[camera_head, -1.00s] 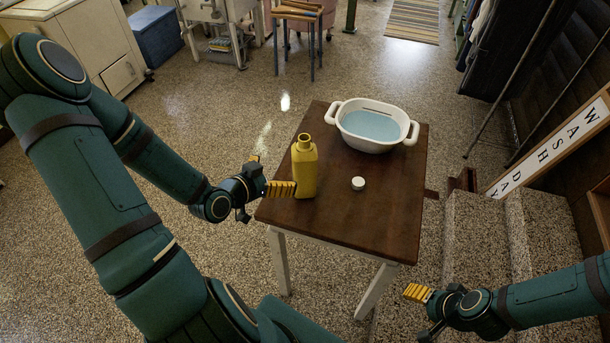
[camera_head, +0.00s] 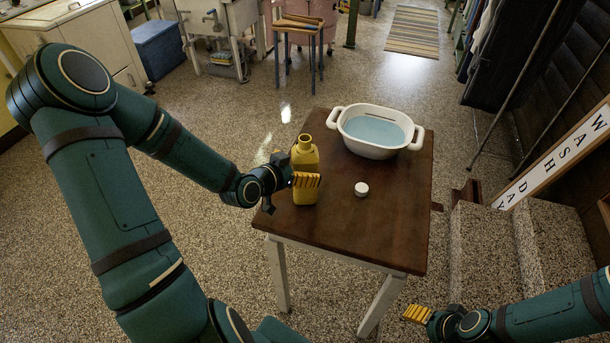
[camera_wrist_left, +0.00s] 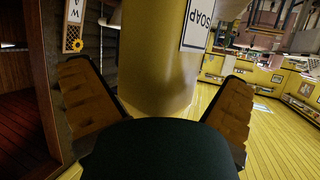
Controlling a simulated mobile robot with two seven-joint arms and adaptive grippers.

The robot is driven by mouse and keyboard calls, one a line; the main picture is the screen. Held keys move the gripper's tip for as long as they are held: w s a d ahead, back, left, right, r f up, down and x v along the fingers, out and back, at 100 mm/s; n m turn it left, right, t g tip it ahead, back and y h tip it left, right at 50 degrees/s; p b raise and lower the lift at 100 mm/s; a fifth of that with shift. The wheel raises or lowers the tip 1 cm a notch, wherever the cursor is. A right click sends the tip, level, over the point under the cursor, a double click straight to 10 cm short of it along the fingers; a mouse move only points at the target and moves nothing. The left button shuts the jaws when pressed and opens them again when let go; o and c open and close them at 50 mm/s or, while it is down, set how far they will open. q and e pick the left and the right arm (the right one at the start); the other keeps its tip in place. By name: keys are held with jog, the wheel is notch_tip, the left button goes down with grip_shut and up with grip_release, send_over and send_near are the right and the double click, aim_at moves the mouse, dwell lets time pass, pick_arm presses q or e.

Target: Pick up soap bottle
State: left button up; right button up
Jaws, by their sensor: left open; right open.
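The yellow soap bottle (camera_head: 305,156) stands upright and open-necked at the left edge of the wooden table. My left gripper (camera_head: 300,180) is at the bottle, and one yellow finger hides part of its front. In the left wrist view the bottle (camera_wrist_left: 158,60) with its white SOAP label (camera_wrist_left: 198,22) stands between the two spread fingers of the left gripper (camera_wrist_left: 160,105). Gaps show between the bottle and the fingers. My right gripper (camera_head: 418,314) is open and empty at the lower right, away from the table.
The brown table (camera_head: 385,235) also holds a white tub (camera_head: 370,152) of water at the back and a small white cap (camera_head: 361,189) right of the bottle. Stone steps (camera_head: 485,250) and a WASH DAY sign (camera_head: 560,150) are at the right.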

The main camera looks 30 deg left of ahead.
pick_arm(q)
jog(key=x, duration=0.3)
jog(key=c, duration=1.1)
